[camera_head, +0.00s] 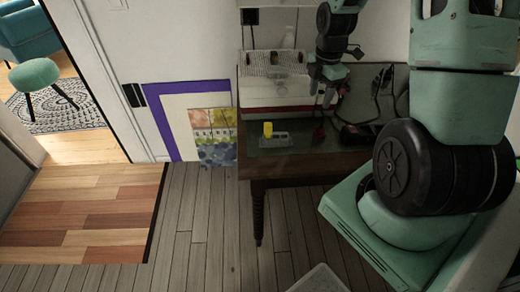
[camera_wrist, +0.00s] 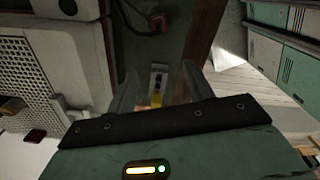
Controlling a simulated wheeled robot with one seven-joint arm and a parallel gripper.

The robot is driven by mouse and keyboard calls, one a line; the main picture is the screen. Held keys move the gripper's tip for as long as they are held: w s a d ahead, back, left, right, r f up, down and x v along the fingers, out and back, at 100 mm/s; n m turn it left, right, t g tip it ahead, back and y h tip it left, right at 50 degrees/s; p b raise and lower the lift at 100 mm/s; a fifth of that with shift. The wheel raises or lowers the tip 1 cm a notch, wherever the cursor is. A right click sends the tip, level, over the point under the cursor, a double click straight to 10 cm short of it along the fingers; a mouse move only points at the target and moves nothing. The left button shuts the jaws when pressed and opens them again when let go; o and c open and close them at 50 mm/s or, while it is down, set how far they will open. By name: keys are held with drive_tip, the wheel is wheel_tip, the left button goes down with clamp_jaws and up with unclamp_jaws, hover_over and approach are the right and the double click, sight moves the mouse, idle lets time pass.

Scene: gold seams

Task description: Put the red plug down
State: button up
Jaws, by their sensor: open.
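The red plug (camera_head: 318,133) appears to lie on the dark table (camera_head: 345,158), below my gripper. A red piece with a dark cable, probably this plug, also shows at the top of the wrist view (camera_wrist: 157,21), beyond the fingertips. My gripper (camera_head: 325,98) is open above the table, and no object is seen held in it. In the wrist view the gripper (camera_wrist: 157,72) has its two fingers spread, with a grey socket strip (camera_wrist: 159,76) and a yellow piece (camera_wrist: 156,98) visible between them. The plug is small and dark, so its exact pose is unclear.
A white box-like unit (camera_head: 262,94) with a perforated top stands at the back left of the table. Dark cables (camera_head: 383,82) and a dark tool-like object (camera_head: 355,135) are on the right. A framed picture (camera_head: 195,125) leans against the wall. The floor ahead is clear.

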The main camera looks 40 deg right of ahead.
drive_tip(key=s+a+r+m, duration=0.15)
drive_tip(key=a+r, duration=0.25)
drive_tip(key=a, duration=0.8)
drive_tip(key=s+a+r+m, duration=0.1)
drive_tip(key=a+r+m, duration=0.15)
drive_tip(key=a, duration=1.05)
drive_tip(key=s+a+r+m, duration=0.4)
drive_tip(key=s+a, duration=0.8)
drive_tip(key=s, duration=0.3)
drive_tip(key=shift+s+a+y, duration=0.3)
drive_tip(key=shift+a, duration=0.1)
drive_tip(key=shift+r, duration=0.1)
